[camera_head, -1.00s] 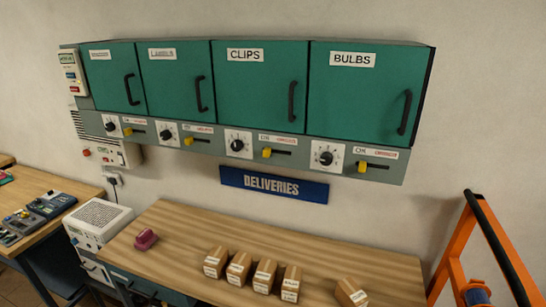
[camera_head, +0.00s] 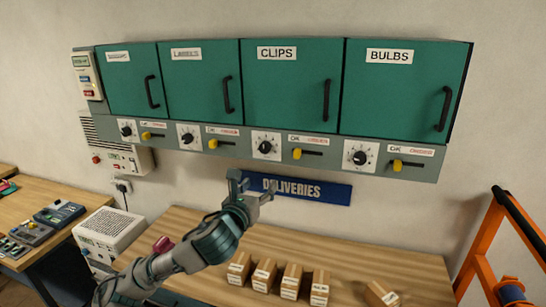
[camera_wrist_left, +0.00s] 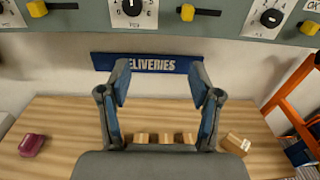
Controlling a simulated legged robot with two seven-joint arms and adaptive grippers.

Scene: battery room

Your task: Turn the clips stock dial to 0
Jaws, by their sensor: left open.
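The clips dial (camera_head: 265,146) is a black knob on a white plate, on the grey strip below the green CLIPS door (camera_head: 284,85). Its setting is too small to read. In the left wrist view the clips dial (camera_wrist_left: 132,6) is partly cut off by the top edge, with a light pointer mark and small numbers beside it. My left gripper (camera_head: 252,185) is open and empty, below the clips dial and in front of the DELIVERIES sign. Its two spread fingers also show in the left wrist view (camera_wrist_left: 159,82), apart from the dial. My right gripper is out of view.
A yellow slider (camera_head: 297,153) sits just right of the clips dial, and the bulbs dial (camera_head: 360,157) is farther right. The blue DELIVERIES sign (camera_head: 320,191) is below. Several small boxes (camera_head: 291,280) stand on the wooden table (camera_head: 350,255). An orange frame (camera_head: 484,240) stands at right.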

